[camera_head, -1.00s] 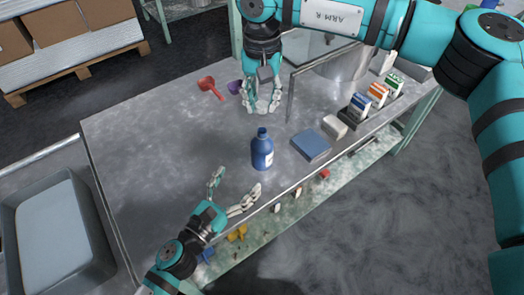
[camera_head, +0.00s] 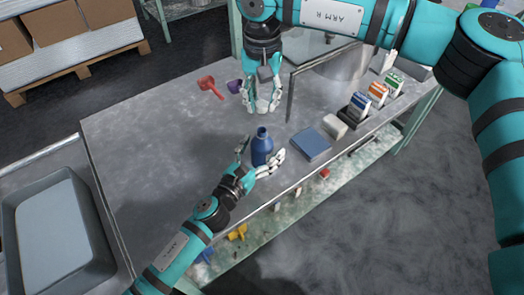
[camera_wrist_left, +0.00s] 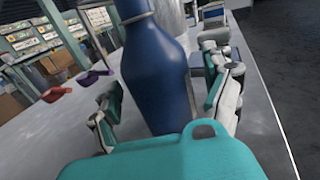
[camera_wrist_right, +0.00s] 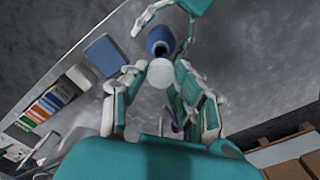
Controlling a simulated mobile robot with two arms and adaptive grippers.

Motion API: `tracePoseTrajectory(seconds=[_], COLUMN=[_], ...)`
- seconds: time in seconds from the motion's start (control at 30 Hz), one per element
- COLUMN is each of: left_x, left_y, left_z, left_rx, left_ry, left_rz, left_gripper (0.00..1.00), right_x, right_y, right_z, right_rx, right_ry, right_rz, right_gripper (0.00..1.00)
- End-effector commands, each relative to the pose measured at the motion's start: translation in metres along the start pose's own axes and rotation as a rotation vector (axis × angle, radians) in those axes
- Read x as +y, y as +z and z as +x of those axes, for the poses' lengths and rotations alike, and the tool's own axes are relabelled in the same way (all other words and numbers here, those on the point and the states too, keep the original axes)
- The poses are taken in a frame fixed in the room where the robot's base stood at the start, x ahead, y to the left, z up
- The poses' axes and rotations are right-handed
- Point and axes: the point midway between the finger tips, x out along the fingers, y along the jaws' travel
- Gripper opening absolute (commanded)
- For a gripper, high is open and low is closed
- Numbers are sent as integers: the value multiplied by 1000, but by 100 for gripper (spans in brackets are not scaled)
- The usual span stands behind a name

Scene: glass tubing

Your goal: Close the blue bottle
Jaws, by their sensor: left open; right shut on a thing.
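The blue bottle (camera_head: 262,148) stands upright on the metal table. Its dark open mouth shows in the right wrist view (camera_wrist_right: 159,43). My left gripper (camera_head: 261,155) is open, with its fingers on either side of the bottle; in the left wrist view the bottle (camera_wrist_left: 158,75) fills the space between them, and gaps seem to remain. My right gripper (camera_head: 262,104) points down behind the bottle, shut on a round white cap (camera_wrist_right: 160,73). The cap is apart from the bottle, and its underside is hidden.
A blue box (camera_head: 311,144) and a small whitish block (camera_head: 334,126) lie right of the bottle. Several cartons (camera_head: 377,94) stand in a dark holder at the right. A red scoop (camera_head: 209,87) and a purple one (camera_head: 235,87) lie behind. The table's left side is clear.

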Motion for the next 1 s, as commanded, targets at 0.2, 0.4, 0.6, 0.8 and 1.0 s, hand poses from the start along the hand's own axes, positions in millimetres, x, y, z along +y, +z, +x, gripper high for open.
tracePoseTrajectory(seconds=[0.2,0.4,0.6,0.8,1.0], left_x=[0,0,0,0,0], left_y=[0,0,0,0,0], left_z=[3,2,2,2,2], left_rx=[0,0,0,0,0], left_ry=[0,0,0,0,0], left_rz=[0,0,0,0,0], left_gripper=[84,73,47,21,0], right_x=[0,0,0,0,0], right_y=[0,0,0,0,0], right_z=[0,0,0,0,0], right_rx=[0,0,0,0,0], right_ry=[0,0,0,0,0], right_rz=[0,0,0,0,0], right_gripper=[18,18,18,18,18])
